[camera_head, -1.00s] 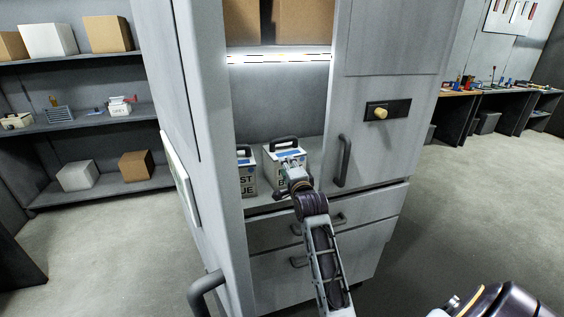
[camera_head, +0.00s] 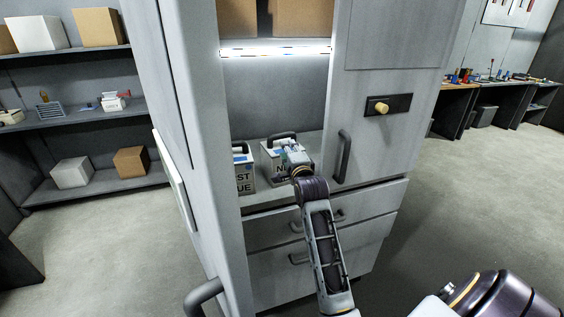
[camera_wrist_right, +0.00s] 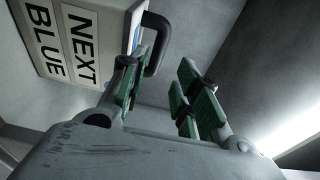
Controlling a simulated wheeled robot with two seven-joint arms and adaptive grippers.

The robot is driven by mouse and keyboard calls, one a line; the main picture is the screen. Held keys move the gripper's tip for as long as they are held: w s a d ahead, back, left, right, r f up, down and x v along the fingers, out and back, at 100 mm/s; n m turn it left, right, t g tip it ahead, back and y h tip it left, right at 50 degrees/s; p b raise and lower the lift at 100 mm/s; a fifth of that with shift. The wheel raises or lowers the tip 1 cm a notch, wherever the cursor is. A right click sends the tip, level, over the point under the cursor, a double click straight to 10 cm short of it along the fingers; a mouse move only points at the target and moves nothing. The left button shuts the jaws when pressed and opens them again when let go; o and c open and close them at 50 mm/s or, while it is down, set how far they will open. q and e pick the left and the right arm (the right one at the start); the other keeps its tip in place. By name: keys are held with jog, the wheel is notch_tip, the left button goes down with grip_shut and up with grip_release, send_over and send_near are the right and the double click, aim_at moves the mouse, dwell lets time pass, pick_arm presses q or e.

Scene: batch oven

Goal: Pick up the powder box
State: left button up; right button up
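A pale box with a black handle (camera_head: 270,171) stands on the cabinet's lower shelf. In the right wrist view its label reads NEXT BLUE (camera_wrist_right: 78,45). A second similar box (camera_head: 243,177) stands to its left, its label partly cut off by the cabinet side. My right gripper (camera_head: 292,155) is at the upper front right of the NEXT box, near its handle. In the right wrist view the right gripper (camera_wrist_right: 160,87) is open, with green pads apart and nothing between them. The handle is beyond the left finger. My left gripper is out of view.
The cabinet's left side (camera_head: 187,130) and right door panel with a vertical handle (camera_head: 344,157) flank the opening. A lit shelf edge (camera_head: 275,51) with cardboard boxes is above. Drawers (camera_head: 270,228) are below. Shelving with boxes stands left.

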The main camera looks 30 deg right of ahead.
aim_at(283, 137)
jog(key=shift+p+x, duration=0.3)
jog(key=shift+x, duration=2.85)
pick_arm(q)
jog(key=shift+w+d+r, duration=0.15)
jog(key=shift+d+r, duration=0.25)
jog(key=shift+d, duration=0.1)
pick_arm(e)
jog(key=shift+w+d, duration=0.25)
jog(key=shift+w, duration=0.25)
jog(key=shift+d+p+x, duration=0.25)
jog(key=shift+p+x, duration=0.2)
jog(key=shift+x, duration=2.05)
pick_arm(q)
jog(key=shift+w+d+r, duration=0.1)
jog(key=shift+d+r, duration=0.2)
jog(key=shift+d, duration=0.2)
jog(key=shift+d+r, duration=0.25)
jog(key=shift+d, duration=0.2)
pick_arm(e)
jog(key=shift+d+f, duration=0.1)
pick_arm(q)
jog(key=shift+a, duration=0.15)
